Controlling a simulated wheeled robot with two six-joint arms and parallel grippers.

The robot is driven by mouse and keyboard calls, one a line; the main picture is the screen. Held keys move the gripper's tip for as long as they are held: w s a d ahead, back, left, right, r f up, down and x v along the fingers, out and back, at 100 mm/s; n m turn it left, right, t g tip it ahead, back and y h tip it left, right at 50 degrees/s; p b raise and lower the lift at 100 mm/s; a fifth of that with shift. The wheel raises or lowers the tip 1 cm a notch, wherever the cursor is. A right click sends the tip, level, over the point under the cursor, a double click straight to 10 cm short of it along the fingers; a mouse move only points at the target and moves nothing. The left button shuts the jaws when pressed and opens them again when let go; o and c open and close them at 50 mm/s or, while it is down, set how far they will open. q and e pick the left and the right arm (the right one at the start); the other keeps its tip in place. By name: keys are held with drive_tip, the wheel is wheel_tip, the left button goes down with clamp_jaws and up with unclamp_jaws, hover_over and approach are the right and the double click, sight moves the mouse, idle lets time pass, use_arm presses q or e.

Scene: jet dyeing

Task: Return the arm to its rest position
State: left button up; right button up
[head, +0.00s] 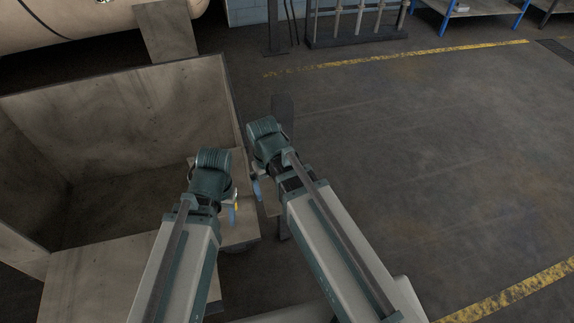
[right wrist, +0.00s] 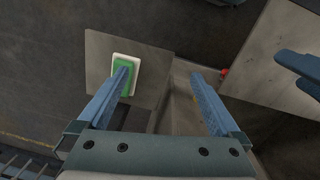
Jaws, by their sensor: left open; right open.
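My left gripper (head: 232,212) hangs in the head view over the near right corner of the large open bin. My right gripper (head: 258,188) is close to its right, beside a grey post. In the right wrist view my right gripper (right wrist: 160,74) has its two blue fingers wide apart with nothing between them. Its left finger overlaps a green button (right wrist: 126,88) on a white-rimmed plate, but whether they touch I cannot tell. Blue fingers of my left gripper (right wrist: 302,74) show at that view's right edge. The fingertips are mostly hidden in the head view.
The open bin (head: 130,100) fills the left side. A dark grey post (head: 283,110) stands just behind my right arm. A rack (head: 355,40) and blue-legged tables (head: 447,14) stand at the back. The floor on the right is clear, with yellow lines.

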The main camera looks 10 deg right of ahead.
drive_tip(key=s+a+n, duration=0.1)
drive_tip(key=s+a, duration=0.2)
drive_tip(key=s, duration=0.3)
drive_tip(key=shift+s+a, duration=0.15)
use_arm(q)
drive_tip(key=shift+r, duration=0.1)
use_arm(e)
drive_tip(key=shift+r, duration=0.15)
